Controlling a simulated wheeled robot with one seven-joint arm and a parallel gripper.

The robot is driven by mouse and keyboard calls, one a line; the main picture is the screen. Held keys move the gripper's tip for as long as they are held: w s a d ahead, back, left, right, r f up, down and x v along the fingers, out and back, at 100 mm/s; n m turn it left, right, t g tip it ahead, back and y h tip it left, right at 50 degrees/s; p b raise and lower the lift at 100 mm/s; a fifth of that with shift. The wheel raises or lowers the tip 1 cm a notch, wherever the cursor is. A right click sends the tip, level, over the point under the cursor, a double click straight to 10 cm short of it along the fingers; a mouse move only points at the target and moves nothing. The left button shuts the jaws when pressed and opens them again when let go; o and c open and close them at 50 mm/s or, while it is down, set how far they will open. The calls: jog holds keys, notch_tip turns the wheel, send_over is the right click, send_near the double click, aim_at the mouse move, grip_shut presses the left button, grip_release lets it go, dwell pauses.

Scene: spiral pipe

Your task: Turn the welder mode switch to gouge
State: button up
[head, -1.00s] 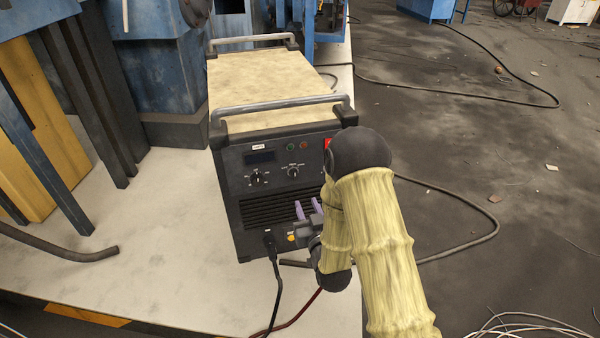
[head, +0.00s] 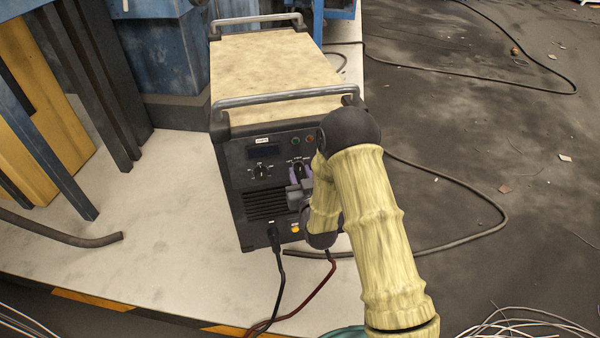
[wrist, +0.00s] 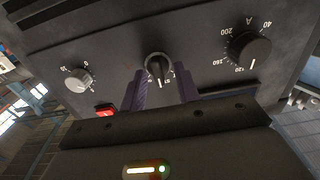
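The welder (head: 285,82) stands on a pale platform, its dark front panel facing me. The mode switch appears to be the middle black knob (wrist: 158,68) in the wrist view, with a white pointer line and small marks I cannot read fully. Whether the fingertips overlap the knob in depth I cannot tell.
A larger amperage knob (wrist: 249,49) sits beside the switch, also seen in the head view (head: 261,171). A small grey knob (wrist: 78,80) and a red button (wrist: 105,110) are on the other side. Cables (head: 278,262) hang below the panel.

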jog(key=shift+s, duration=0.1)
jog(key=shift+c, duration=1.1)
jog(key=shift+d, duration=0.25)
grip_shut()
jog(key=shift+a, duration=0.1)
